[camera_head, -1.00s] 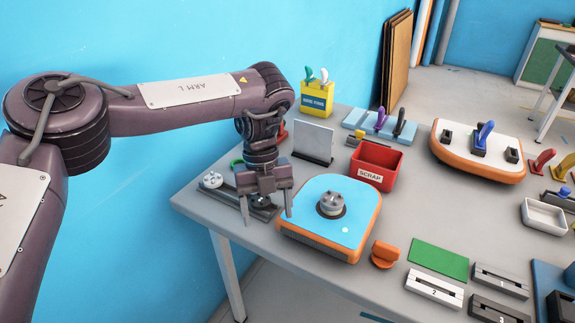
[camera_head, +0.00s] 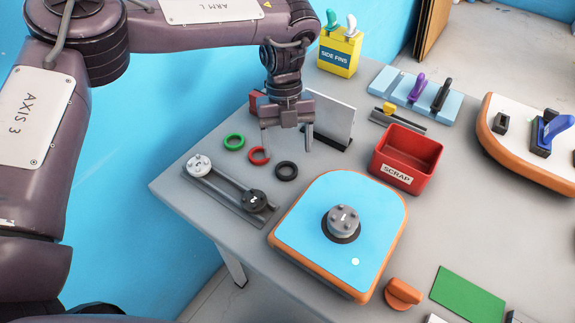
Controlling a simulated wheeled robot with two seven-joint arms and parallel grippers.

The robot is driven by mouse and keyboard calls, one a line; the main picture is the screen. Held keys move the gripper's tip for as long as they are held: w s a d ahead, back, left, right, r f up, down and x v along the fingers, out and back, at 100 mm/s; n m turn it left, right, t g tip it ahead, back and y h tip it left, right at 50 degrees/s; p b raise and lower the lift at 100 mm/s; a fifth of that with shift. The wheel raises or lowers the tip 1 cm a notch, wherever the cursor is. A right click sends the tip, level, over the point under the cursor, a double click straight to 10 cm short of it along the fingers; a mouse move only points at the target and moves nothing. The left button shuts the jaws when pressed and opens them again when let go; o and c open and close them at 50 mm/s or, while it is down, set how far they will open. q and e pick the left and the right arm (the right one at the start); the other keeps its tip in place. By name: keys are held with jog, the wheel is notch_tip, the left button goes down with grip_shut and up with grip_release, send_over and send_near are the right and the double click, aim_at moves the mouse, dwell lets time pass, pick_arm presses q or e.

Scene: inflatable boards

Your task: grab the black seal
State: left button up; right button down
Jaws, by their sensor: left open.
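The black seal (camera_head: 286,171) is a small black ring lying flat on the grey table. It is in front of the mirror-like upright panel and behind the blue board. A red ring (camera_head: 259,155) and a green ring (camera_head: 234,142) lie to its left in a slanting row. My left gripper (camera_head: 287,146) points down with its two fingers apart and nothing between them. In the picture its fingertips are just above and behind the black seal, and the left finger is close to the red ring. Its exact height over the table is hard to tell. My right gripper is not in view.
A rail with a white and a black knob (camera_head: 226,186) lies left of the blue board (camera_head: 315,225). The upright panel (camera_head: 332,118) stands close to the gripper's right. A red scrap bin (camera_head: 396,174) is further right. An orange knob (camera_head: 403,294) lies in front.

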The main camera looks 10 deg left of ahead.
aim_at(287, 174)
pick_arm(q)
jog(key=shift+s+a+f+p, duration=0.15)
jog(key=shift+s+f, duration=0.2)
jog(key=shift+f, duration=0.25)
jog(key=shift+s+f+p, duration=0.15)
jog(key=shift+s+f, duration=0.15)
jog(key=shift+f, duration=0.25)
jog(key=shift+x, duration=1)
jog(key=shift+w+f, duration=0.1)
jog(key=shift+f, duration=0.15)
jog(key=c, duration=0.9)
jog(key=shift+c, duration=0.7)
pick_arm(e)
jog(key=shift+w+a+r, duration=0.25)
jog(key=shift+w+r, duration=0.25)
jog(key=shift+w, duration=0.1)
pick_arm(q)
jog(key=shift+r, duration=0.15)
